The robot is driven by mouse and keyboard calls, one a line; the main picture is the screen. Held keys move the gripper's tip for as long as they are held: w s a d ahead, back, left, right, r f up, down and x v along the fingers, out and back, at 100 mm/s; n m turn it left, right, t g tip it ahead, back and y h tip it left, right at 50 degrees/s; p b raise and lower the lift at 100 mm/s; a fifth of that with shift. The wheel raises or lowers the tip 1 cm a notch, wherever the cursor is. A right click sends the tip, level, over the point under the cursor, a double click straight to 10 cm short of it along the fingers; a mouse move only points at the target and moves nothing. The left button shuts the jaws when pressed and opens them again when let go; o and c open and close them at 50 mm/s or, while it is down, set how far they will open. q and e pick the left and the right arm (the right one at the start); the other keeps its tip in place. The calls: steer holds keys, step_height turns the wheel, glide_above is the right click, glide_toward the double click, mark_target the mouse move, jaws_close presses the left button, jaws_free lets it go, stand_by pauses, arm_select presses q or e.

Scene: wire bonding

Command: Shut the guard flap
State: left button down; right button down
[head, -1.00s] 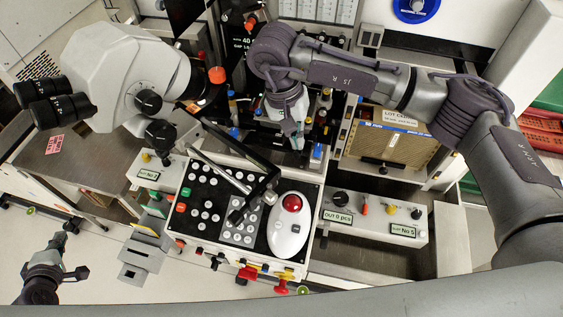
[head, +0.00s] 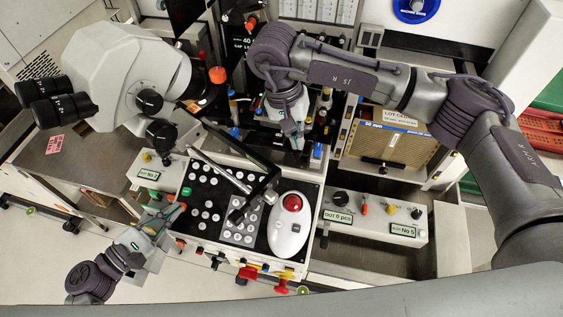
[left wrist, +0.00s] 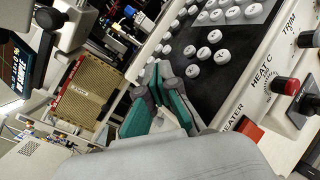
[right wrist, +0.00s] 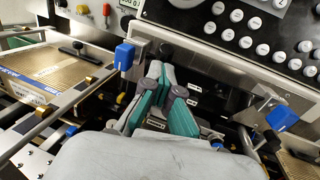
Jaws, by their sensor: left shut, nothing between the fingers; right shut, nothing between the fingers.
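A dark, tilted bar-like panel (head: 243,147) lies diagonally across the back of the control console (head: 262,243) in the head view. It may be the guard flap, but I cannot tell for sure, nor how far open it is. My left gripper (head: 176,212) is shut and empty at the console's left edge. In the left wrist view its closed tips (left wrist: 158,70) point up beside the button panel. My right gripper (head: 298,143) is shut and empty, pointing down into the work area behind the console. Its closed tips (right wrist: 160,76) show in the right wrist view between blue-capped parts.
A microscope (head: 125,75) stands at the left. A white trackball unit (head: 289,225) with a red ball sits on the console. A brown slotted magazine (head: 397,145) is at the right. Blue knobs (right wrist: 124,57) flank my right gripper. Floor is clear at lower left.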

arm_select(q)
steer(key=d+r+m, duration=0.1)
steer(key=d, duration=0.3)
steer(key=d+r+m+h, duration=0.1)
steer(key=d, duration=0.3)
steer(key=d+r+m+g+h, duration=0.1)
steer(key=d, duration=0.4)
steer(key=shift+d, duration=0.1)
arm_select(e)
steer(key=shift+d, duration=0.15)
arm_select(q)
glide_toward(295, 155)
steer(key=w+f, duration=0.1)
steer(key=w+d+f, duration=0.1)
steer(key=w, duration=0.1)
steer(key=w+f, duration=0.1)
steer(key=shift+w+d, duration=0.2)
steer(key=shift+w, duration=0.1)
steer(key=d, duration=0.1)
steer(key=d+r, duration=0.1)
steer(key=d, duration=0.1)
steer(key=shift+w+r, duration=0.2)
steer(key=shift+r, duration=0.15)
steer(key=shift+d+r, duration=0.25)
steer(key=shift+d, duration=0.1)
